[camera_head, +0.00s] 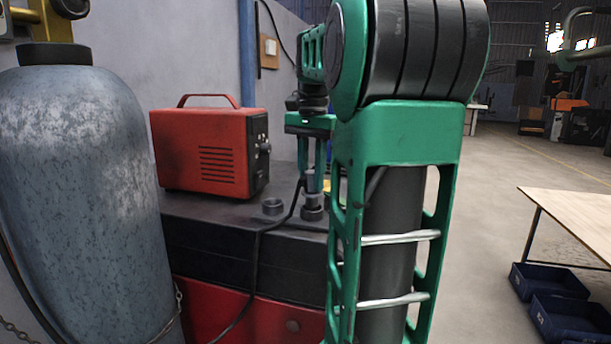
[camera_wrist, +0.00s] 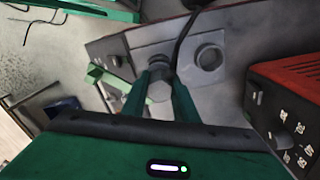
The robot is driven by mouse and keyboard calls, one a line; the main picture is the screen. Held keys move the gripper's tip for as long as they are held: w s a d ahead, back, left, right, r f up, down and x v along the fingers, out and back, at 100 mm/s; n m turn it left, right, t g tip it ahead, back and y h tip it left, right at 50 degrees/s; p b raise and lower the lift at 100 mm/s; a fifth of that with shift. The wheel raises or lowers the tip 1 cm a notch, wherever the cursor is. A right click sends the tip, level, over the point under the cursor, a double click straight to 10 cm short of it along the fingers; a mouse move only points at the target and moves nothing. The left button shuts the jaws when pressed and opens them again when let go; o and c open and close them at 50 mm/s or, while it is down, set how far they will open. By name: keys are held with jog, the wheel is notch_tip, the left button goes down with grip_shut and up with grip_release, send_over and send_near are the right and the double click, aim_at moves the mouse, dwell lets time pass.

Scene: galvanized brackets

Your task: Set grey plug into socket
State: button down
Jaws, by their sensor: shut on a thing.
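A grey plug (camera_wrist: 160,91) sits between the fingertips of my gripper (camera_wrist: 160,96) in the wrist view. My gripper is shut on it. A black cable runs up beside the plug. In the head view my gripper (camera_head: 313,180) points down over the workbench top, with the plug (camera_head: 312,200) at its tips. A grey round socket-like fitting (camera_wrist: 154,57) lies close to the plug; I cannot tell whether the plug is inside it or just above. A second grey fitting with an open round hole (camera_wrist: 209,57) stands beside it, also seen in the head view (camera_head: 272,206).
A red box with a handle (camera_head: 208,150) stands behind left on the bench (camera_head: 200,207). A large grey cylinder (camera_head: 80,200) stands at left. The black cable (camera_head: 257,250) hangs over the bench's front. Blue bins (camera_head: 568,320) stand right.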

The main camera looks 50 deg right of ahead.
jog(key=shift+f, duration=1.3)
jog(key=c, duration=1.3)
grip_release()
jog(key=shift+c, duration=0.2)
jog(key=shift+w+r, duration=0.15)
jog(key=shift+r, duration=5.25)
